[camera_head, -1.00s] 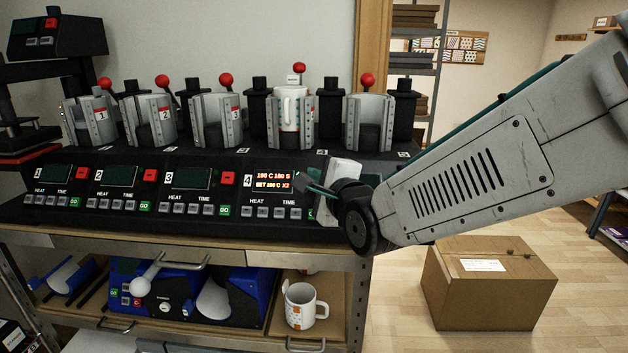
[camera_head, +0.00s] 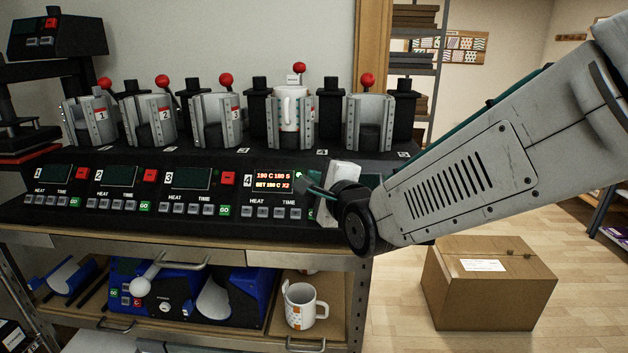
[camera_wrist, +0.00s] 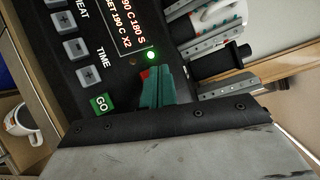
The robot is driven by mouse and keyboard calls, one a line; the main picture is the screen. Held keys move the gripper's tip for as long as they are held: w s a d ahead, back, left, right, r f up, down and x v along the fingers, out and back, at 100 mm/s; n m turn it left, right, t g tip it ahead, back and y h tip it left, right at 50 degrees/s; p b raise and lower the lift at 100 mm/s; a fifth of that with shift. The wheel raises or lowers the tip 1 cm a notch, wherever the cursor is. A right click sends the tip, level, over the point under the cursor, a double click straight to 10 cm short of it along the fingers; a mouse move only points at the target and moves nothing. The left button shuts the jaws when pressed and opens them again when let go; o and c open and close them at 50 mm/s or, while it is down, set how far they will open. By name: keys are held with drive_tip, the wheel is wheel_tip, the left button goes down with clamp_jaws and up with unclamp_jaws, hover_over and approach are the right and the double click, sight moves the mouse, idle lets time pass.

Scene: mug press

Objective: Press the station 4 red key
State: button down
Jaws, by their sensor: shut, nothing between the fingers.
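The station 4 red key (camera_wrist: 145,74) shows in the wrist view as a small red sliver at the tip of my gripper's green fingers; the rest is hidden behind them. My gripper (camera_wrist: 155,72) is shut and empty, its tips over the key. I cannot tell whether the key is pushed in. In the head view my gripper (camera_head: 303,180) is at the right of the station 4 display (camera_head: 272,181), hiding the key. The display is lit, reading 190 C 180 S, SET 190 C X2. A green light (camera_wrist: 152,55) glows beside the fingertips.
A green GO key (camera_wrist: 102,104) and grey keys (camera_wrist: 84,76) lie close to my fingers. A white mug (camera_head: 290,108) sits in the station 4 press above. Other stations' panels (camera_head: 120,178) run left. A cardboard box (camera_head: 490,290) stands on the floor.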

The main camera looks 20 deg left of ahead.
drive_tip(key=shift+w+f, duration=0.25)
drive_tip(key=shift+w, duration=0.05)
idle(0.4)
drive_tip(key=shift+s+d+r, duration=0.1)
drive_tip(key=shift+s+r, duration=0.5)
drive_tip(key=shift+s, duration=0.1)
drive_tip(key=s+d+r, duration=0.1)
drive_tip(key=s+r, duration=0.3)
drive_tip(key=shift+s, duration=0.15)
idle(0.4)
idle(1.2)
